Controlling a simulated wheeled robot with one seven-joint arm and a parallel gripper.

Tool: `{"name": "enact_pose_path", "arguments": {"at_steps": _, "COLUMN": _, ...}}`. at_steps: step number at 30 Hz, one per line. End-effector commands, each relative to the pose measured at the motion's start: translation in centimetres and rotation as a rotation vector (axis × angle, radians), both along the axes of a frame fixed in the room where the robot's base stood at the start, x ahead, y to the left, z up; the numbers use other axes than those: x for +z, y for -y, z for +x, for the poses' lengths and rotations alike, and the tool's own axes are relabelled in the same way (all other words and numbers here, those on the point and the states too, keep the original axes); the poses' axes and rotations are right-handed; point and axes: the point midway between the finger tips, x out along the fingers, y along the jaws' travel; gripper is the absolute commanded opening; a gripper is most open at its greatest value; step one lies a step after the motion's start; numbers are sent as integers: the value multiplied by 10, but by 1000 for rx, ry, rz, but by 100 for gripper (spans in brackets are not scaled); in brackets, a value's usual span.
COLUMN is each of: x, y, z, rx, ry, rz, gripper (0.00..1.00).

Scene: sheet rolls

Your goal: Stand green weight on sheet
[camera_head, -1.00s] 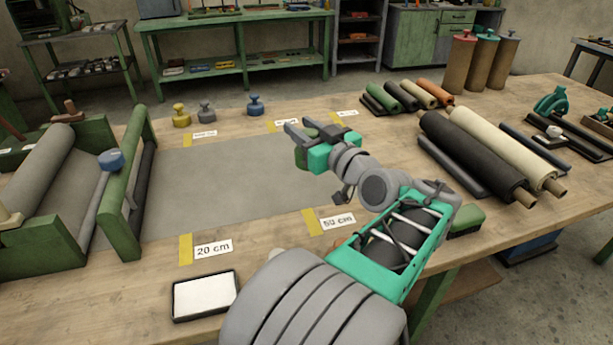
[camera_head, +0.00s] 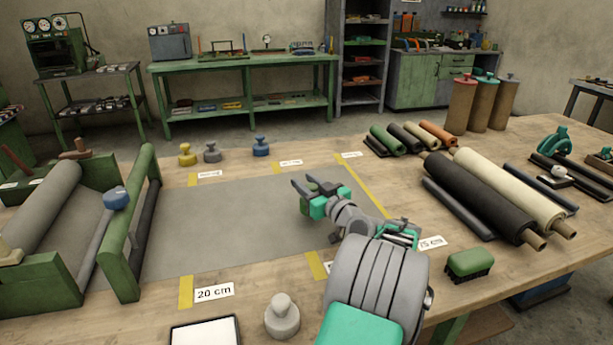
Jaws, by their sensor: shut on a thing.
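The grey sheet (camera_head: 215,222) lies flat on the wooden table, running right from the green roll stand. My gripper (camera_head: 306,187) is over the right part of the sheet, its fingers pointing away to the upper left. It is shut on the green weight (camera_head: 306,205), which shows only as a dark green patch beside the fingers. Most of the weight is hidden behind my gripper. I cannot tell whether its base touches the sheet.
Yellow (camera_head: 187,155), grey (camera_head: 212,153) and blue (camera_head: 261,147) weights stand behind the sheet. Another grey weight (camera_head: 282,318) stands in front, beside a white-topped pad (camera_head: 205,335). A blue weight (camera_head: 116,198) sits at the roll stand (camera_head: 128,235). Rolls (camera_head: 470,188) lie right; a green brush (camera_head: 470,264) is near the front edge.

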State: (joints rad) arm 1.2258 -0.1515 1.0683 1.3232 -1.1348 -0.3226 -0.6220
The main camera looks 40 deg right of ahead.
Motion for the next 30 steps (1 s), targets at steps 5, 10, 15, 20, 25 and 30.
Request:
{"name": "enact_pose_path", "arguments": {"at_steps": 5, "x": -7, "y": 0, "z": 0, "rx": 0, "ry": 6, "rz": -8, "gripper": 0}}
{"name": "enact_pose_path", "arguments": {"at_steps": 10, "x": -8, "y": 0, "z": 0, "rx": 0, "ry": 6, "rz": -7, "gripper": 0}}
{"name": "enact_pose_path", "arguments": {"at_steps": 15, "x": -11, "y": 0, "z": 0, "rx": 0, "ry": 6, "rz": -8, "gripper": 0}}
{"name": "enact_pose_path", "arguments": {"at_steps": 20, "x": -15, "y": 0, "z": 0, "rx": 0, "ry": 4, "rz": -7, "gripper": 0}}
{"name": "enact_pose_path", "arguments": {"at_steps": 25, "x": -21, "y": 0, "z": -1, "rx": -1, "ry": 2, "rz": -2, "gripper": 0}}
{"name": "enact_pose_path", "arguments": {"at_steps": 30, "x": -28, "y": 0, "z": -1, "rx": -2, "ry": -2, "rz": 4, "gripper": 0}}
